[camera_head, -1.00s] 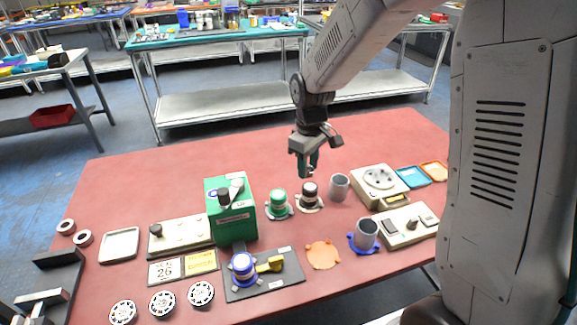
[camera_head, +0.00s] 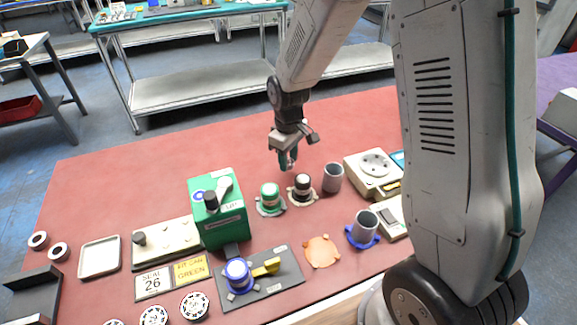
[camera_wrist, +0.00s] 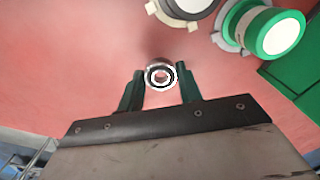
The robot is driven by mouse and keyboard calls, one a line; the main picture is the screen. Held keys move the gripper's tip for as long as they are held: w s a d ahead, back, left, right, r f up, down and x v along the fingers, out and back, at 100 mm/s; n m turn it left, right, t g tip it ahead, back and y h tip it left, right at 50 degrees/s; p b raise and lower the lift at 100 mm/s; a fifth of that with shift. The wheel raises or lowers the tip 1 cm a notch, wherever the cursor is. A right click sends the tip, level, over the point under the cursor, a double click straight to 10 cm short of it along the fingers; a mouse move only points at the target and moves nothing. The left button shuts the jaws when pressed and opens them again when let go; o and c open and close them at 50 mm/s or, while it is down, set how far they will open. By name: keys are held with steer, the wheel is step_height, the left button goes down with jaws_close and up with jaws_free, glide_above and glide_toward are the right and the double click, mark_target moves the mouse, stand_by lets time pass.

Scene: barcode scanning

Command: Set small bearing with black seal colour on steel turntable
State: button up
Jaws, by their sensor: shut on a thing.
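My gripper (camera_head: 288,163) is shut on a small ring-shaped bearing and hangs above the red table, behind the green-topped and black-topped pieces. In the wrist view the bearing (camera_wrist: 160,76) sits between the fingertips, with a shiny metal rim, a dark ring and a white ring. A round grey metal-looking disc (camera_head: 375,162) on a beige box at the right looks like the steel turntable. It stands to the right of my gripper, apart from it.
A green-topped piece (camera_head: 270,196) and a black-topped piece (camera_head: 302,186) stand just in front of my gripper. Grey cups (camera_head: 333,177) stand right of them. A green box (camera_head: 218,210) rises at the left. The table's back middle is clear.

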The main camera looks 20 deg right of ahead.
mark_target(289, 162)
steer(key=shift+f, duration=1.65)
steer(key=shift+f, duration=0.15)
steer(key=o, duration=1)
step_height(289, 162, up, 12)
steer(key=shift+r, duration=0.25)
steer(key=s+d+r+m, duration=0.2)
steer(key=s+r+m, duration=0.1)
steer(key=s+r, duration=0.85)
steer(key=s+r+m, duration=0.1)
steer(key=s, duration=0.7)
steer(key=s+d+r+m+t, duration=0.1)
steer(key=s+m, duration=0.1)
steer(key=s, duration=0.6)
steer(key=shift+s+r+m, duration=0.25)
steer(key=shift+r+m, duration=0.05)
steer(key=shift+r, duration=0.1)
steer(key=shift+o, duration=0.4)
steer(key=shift+s, duration=0.4)
